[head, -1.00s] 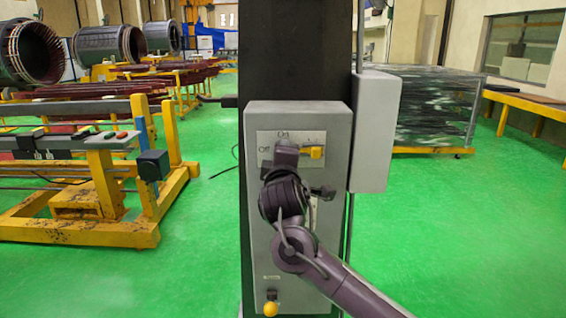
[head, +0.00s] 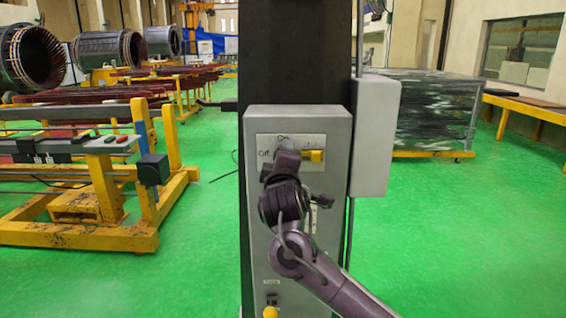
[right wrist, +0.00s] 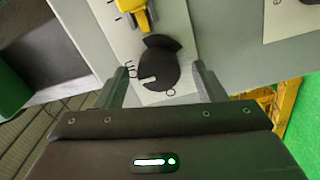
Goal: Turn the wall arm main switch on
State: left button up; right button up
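The main switch, a round black knob (right wrist: 158,66) with a white mark, sits on a pale label plate (head: 263,140) of a grey control box (head: 262,240). The plate reads "On" at the top and "Off" at the left. The white mark points to the lower left in the right wrist view, near the lettering. My right gripper (right wrist: 160,70) is open, with one finger on each side of the knob and a visible gap to each. In the head view my right gripper (head: 287,158) hides the knob. My left gripper is not in view.
A yellow switch handle (head: 314,156) is just right of my right gripper, close to the knob. A black handle (head: 322,200) and a yellow knob (head: 270,312) are lower on the box. A grey side box (head: 374,140) stands at the right.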

jog(key=s+b, duration=0.2)
jog(key=s, duration=0.6)
dwell(0.4)
